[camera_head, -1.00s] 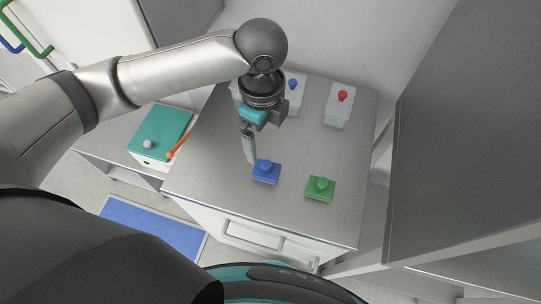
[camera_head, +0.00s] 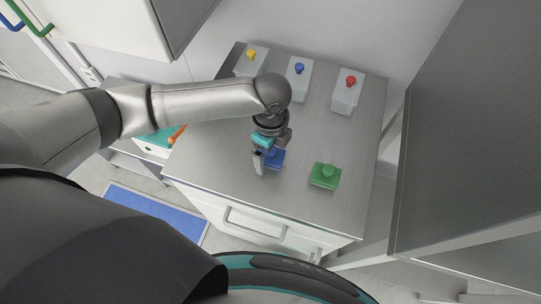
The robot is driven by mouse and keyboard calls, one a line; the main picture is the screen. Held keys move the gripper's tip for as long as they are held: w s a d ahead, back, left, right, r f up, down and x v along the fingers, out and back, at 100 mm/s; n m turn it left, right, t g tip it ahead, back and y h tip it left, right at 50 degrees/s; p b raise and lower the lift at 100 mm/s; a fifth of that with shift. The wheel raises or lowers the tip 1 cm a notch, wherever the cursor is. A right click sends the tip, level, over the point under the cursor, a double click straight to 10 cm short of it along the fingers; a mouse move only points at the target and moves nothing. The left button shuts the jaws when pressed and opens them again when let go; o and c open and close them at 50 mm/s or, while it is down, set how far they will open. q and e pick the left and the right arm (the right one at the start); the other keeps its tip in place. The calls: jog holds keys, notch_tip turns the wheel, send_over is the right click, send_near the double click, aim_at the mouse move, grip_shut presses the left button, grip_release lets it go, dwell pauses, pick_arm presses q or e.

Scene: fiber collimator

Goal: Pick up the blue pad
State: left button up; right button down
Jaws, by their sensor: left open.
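The blue pad (camera_head: 277,158), a small square block with a knob on top, sits on the grey metal counter (camera_head: 225,165) near its front. My left gripper (camera_head: 262,165) points down right at the pad and covers its left part. Its jaws are open, but whether the fingers stand around the pad or just above it I cannot tell. My right gripper is not in view.
A green pad (camera_head: 325,176) sits to the right on the counter. White blocks with a yellow knob (camera_head: 251,55), a blue knob (camera_head: 299,69) and a red knob (camera_head: 350,82) stand at the back. A tall grey panel (camera_head: 470,130) rises at right.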

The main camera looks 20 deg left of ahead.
pick_arm(q)
jog(key=shift+f, duration=0.25)
jog(key=c, duration=1.4)
jog(key=shift+r, duration=0.15)
notch_tip(320, 180, up, 20)
jog(key=p, duration=0.3)
jog(key=shift+p, duration=0.35)
